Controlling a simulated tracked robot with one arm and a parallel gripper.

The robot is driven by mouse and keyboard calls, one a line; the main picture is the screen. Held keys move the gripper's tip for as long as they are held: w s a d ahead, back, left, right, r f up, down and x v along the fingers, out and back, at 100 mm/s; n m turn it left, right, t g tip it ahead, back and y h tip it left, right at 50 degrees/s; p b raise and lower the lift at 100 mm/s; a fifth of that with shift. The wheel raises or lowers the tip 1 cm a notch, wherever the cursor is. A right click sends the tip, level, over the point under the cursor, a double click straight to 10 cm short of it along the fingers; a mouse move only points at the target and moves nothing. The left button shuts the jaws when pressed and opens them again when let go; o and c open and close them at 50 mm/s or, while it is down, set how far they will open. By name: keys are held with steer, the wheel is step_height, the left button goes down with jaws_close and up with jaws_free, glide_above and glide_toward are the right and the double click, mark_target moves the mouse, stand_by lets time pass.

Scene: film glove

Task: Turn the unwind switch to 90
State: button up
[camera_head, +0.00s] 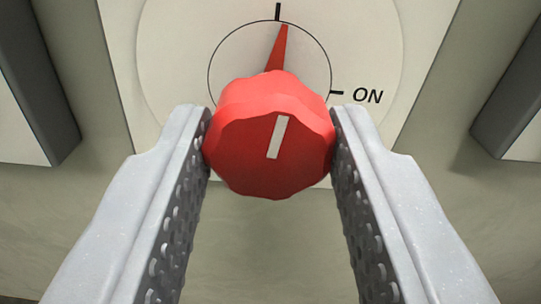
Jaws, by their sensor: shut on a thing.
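The unwind switch is a red scalloped knob (268,142) in the middle of the view. It has a white mark on its front face and a red pointer behind it. The pointer and white mark lean slightly right of the upper tick on the round white dial plate (175,50). A second tick with the label "ON" (368,96) lies to the right. My gripper (270,140) is shut on the knob, one finger touching each side. The lower part of the dial is hidden behind the knob.
The dial sits on a pale panel (430,30). Dark-sided blocks stand at the far left (35,85) and far right (510,95), apart from my fingers. The pale surface below the knob is clear between the fingers.

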steer(key=m, duration=0.9)
steer(key=shift+b, duration=0.35)
steer(key=m, duration=0.4)
steer(key=shift+d, duration=0.1)
steer(key=shift+m, duration=1.8)
steer(key=shift+d, duration=0.1)
steer(key=o, duration=0.9)
steer(key=shift+c, duration=0.2)
steer(key=shift+o, duration=0.5)
steer(key=s+p, duration=0.3)
steer(key=s, duration=1)
steer(key=shift+s, duration=0.4)
